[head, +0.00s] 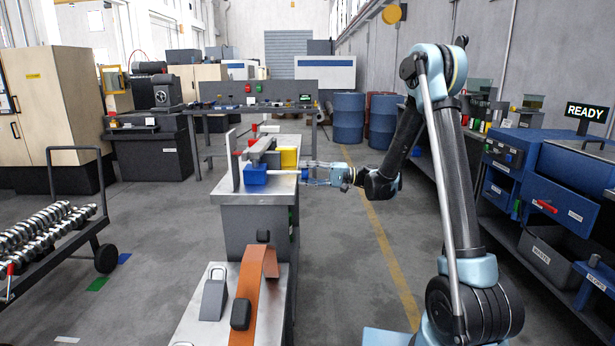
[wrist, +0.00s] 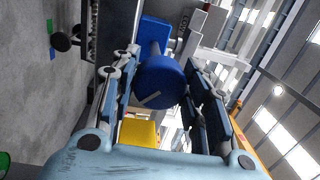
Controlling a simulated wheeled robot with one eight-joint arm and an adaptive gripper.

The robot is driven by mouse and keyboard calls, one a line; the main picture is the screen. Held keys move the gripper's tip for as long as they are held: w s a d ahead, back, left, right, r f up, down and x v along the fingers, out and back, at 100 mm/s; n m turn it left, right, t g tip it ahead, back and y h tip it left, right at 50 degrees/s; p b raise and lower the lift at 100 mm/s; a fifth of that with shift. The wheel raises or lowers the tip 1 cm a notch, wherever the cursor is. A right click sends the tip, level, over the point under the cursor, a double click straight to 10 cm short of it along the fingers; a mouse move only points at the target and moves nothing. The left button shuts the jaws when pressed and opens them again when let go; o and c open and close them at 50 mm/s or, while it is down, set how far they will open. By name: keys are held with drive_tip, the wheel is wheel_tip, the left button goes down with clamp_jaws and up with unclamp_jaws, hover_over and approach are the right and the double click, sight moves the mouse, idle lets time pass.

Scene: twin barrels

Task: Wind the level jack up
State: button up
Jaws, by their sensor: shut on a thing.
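A round blue knob (wrist: 160,82) with a pale line on its face fills the middle of the wrist view. My gripper (wrist: 158,95) has a finger on either side of the knob and is shut on it. The knob joins a blue body behind it, apparently the level jack. In the head view, my gripper (head: 308,174) reaches in from the right at the bench's right edge. A blue block (head: 255,176) sits on the bench beside it, under a grey bar (head: 262,148). The fingers mostly hide the knob there.
A yellow block (head: 287,157) stands on the grey bench (head: 228,194), close behind my gripper. An upright grey plate (head: 233,162) stands at the bench's left. Blue barrels (head: 348,117) stand farther back. The floor right of the bench is clear.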

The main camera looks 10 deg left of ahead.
drive_tip(key=m, duration=0.5)
drive_tip(key=shift+w+t, duration=0.1)
drive_tip(key=shift+t, duration=0.2)
drive_tip(key=shift+m, duration=2.5)
drive_tip(key=o, duration=1)
drive_tip(key=shift+o, duration=0.2)
drive_tip(key=v, duration=1.2)
